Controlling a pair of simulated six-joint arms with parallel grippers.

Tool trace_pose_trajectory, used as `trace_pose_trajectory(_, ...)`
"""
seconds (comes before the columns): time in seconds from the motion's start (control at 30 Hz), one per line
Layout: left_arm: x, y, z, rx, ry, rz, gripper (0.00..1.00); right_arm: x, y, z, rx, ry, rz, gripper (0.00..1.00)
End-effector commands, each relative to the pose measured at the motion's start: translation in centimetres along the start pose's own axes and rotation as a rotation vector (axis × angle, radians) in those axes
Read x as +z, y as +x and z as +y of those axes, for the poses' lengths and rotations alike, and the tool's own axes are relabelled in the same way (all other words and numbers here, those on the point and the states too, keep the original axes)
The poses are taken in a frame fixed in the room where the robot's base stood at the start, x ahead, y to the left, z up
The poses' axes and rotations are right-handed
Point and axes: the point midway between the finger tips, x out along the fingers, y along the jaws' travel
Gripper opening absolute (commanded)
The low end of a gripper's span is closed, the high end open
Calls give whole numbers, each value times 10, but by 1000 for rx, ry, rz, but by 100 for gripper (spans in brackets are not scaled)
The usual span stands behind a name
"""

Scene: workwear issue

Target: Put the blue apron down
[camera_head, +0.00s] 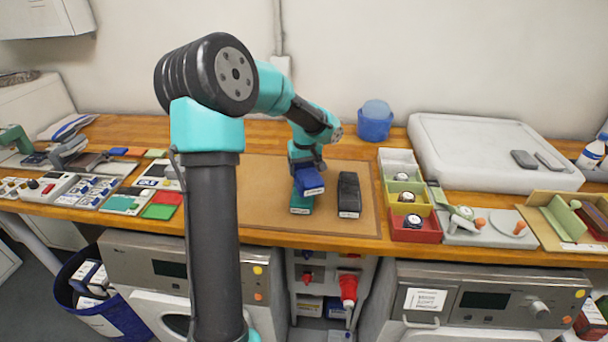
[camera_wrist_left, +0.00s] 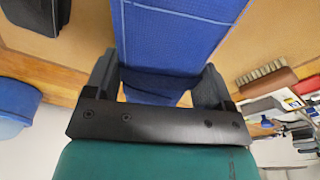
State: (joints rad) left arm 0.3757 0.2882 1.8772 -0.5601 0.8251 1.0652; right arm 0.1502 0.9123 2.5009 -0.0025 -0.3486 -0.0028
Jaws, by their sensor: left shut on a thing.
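The blue apron (camera_head: 309,182) is a folded dark blue bundle with a pale label on its front edge. My left gripper (camera_head: 307,168) is shut on it, over the brown mat (camera_head: 262,200). In the left wrist view the blue apron (camera_wrist_left: 180,35) runs between the two fingers (camera_wrist_left: 158,82). A green folded piece (camera_head: 301,204) shows just below the blue apron; I cannot tell if they touch. A black folded piece (camera_head: 349,194) lies on the mat to the right. My right gripper is not in view.
A blue tub (camera_head: 375,124) stands behind the mat. Yellow, white and red bins (camera_head: 415,230) stand to the right, beside a large white case (camera_head: 480,150). Swatches and devices (camera_head: 90,190) crowd the left. The mat's left part and back right are bare.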

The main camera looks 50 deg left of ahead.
Motion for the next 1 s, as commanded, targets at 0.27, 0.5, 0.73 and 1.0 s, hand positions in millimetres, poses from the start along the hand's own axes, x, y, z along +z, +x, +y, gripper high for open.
trace_pose_trajectory(0.27,-9,2,2,0,-1,0,46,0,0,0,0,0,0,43)
trace_pose_trajectory(0.5,-8,9,2,-1,0,-1,46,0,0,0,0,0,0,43)
trace_pose_trajectory(0.73,-5,35,2,-1,0,-1,46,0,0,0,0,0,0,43)
trace_pose_trajectory(1.0,-5,37,2,1,0,1,46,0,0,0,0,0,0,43)
